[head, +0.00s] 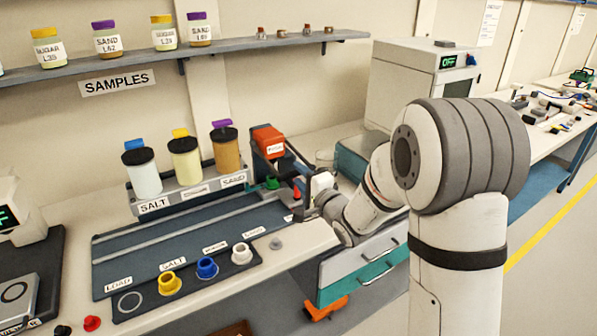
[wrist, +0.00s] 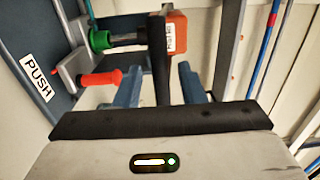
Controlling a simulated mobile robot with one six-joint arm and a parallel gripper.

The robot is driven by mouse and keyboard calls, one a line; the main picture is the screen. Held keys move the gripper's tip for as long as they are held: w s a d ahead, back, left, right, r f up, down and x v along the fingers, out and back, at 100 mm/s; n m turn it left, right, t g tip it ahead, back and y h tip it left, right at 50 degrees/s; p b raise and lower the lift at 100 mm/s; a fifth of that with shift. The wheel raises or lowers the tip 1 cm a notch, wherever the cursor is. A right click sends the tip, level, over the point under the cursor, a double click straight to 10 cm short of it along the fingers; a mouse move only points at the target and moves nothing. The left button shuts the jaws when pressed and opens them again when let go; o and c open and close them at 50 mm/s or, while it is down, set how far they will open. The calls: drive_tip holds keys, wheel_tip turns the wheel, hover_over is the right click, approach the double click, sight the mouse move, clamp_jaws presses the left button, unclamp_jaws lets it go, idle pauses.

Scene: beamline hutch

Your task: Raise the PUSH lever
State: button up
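The PUSH lever has a red handle (wrist: 100,78) that sticks out sideways from a grey bracket, beside the white PUSH label (wrist: 38,77) in the wrist view. In the head view the red handle (head: 296,192) is small and partly crowded by my gripper (head: 312,187). In the wrist view my gripper (wrist: 159,82) has its two blue-grey fingers apart. The red handle lies just left of the left finger, not between the fingers. A dark upright part of the device shows between the fingers; I cannot tell whether they touch it.
An orange block (head: 268,141) tops the device, with a green part (wrist: 99,41) near the lever. Sample jars (head: 185,160) stand in a rack to the left. Coloured caps (head: 207,267) sit on the front strip. A teal drawer unit (head: 362,271) is below my arm.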

drive_tip(key=shift+x, duration=1.25)
clamp_jaws()
